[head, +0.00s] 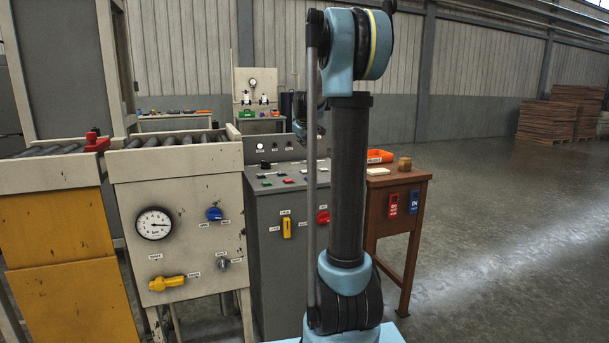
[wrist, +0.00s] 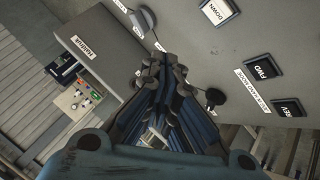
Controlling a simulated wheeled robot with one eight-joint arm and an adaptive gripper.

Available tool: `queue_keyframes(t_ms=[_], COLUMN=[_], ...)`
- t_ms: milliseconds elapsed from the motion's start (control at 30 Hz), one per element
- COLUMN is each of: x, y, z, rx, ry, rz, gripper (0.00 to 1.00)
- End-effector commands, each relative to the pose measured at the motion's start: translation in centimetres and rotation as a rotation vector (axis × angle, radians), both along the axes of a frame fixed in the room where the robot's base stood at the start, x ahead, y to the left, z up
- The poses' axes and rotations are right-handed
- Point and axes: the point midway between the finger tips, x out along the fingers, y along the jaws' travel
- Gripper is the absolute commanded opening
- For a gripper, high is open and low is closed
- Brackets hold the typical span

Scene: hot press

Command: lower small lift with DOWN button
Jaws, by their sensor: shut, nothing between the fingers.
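My gripper (wrist: 165,75) is shut and empty in the wrist view, its dark fingertips together in front of the grey control panel. The DOWN button (wrist: 219,10) is a pale square with a dark frame at the top edge of the wrist view. It lies up and right of my fingertips, apart from them in the picture. I cannot tell how far the fingertips are from the panel. In the head view the grey console (head: 265,220) stands behind my arm, which hides part of it and most of my gripper. The small lift cannot be made out for certain.
The wrist view also shows a FWD button (wrist: 262,68), a dark REV button (wrist: 289,107) and a round knob (wrist: 215,97). In the head view, a roller stand with a gauge (head: 154,223) is left of the console, and a wooden table (head: 395,181) is right.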

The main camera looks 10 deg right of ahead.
Motion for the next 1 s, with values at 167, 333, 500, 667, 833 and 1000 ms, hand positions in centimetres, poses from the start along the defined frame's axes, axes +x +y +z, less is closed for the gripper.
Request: queue_keyframes(t_ms=[167,333,500,667,833,1000], x=[0.0,0.0,0.0,0.0,0.0,0.0], y=[0.0,0.0,0.0,0.0,0.0,0.0], z=[-1.3,-3.3,-5.4,-7.0,-8.2,-8.6], rx=[0.0,0.0,0.0,0.0,0.0,0.0], ry=[0.0,0.0,0.0,0.0,0.0,0.0], rz=[0.0,0.0,0.0,0.0,0.0,0.0], gripper=[0.0,0.0,0.0,0.0,0.0,0.0])
